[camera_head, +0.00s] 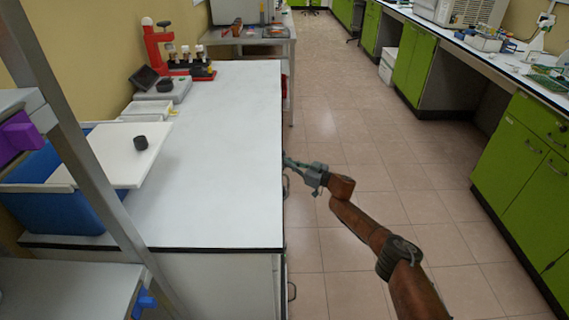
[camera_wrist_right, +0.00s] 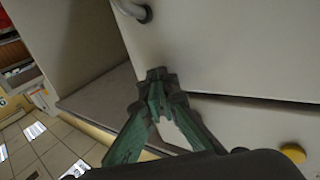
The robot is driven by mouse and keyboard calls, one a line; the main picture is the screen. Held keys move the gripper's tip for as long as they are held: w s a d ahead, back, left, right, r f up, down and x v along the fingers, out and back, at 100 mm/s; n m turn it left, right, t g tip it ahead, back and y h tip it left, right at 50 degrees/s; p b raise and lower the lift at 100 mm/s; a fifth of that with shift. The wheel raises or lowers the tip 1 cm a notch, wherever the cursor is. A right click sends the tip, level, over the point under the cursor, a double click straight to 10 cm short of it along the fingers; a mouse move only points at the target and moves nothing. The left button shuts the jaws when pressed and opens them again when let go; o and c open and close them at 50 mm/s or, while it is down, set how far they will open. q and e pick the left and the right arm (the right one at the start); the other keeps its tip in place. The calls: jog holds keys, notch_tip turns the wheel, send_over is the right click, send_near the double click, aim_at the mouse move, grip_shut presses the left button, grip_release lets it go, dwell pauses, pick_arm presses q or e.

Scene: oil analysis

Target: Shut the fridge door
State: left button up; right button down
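A large white panel with a metal handle (camera_wrist_right: 140,12), which looks like the fridge door (camera_wrist_right: 220,45), fills the upper right of the right wrist view. A dark gap runs along its lower edge. I cannot tell how far it stands open. My right gripper (camera_wrist_right: 157,76) has its green fingers converged at the tips, with nothing seen between them. The tips are at the panel's lower left edge; contact is unclear. In the head view my right gripper (camera_head: 296,164) is beside the white bench's right edge, which hides most of the front below. My left gripper is out of view.
Green cabinets (camera_head: 520,165) line the right side. The tiled floor (camera_head: 330,125) between is clear. A yellow knob (camera_wrist_right: 293,152) shows below the gap.

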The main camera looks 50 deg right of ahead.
jog(key=s+d, duration=0.9)
jog(key=s, duration=0.1)
jog(key=shift+d, duration=0.3)
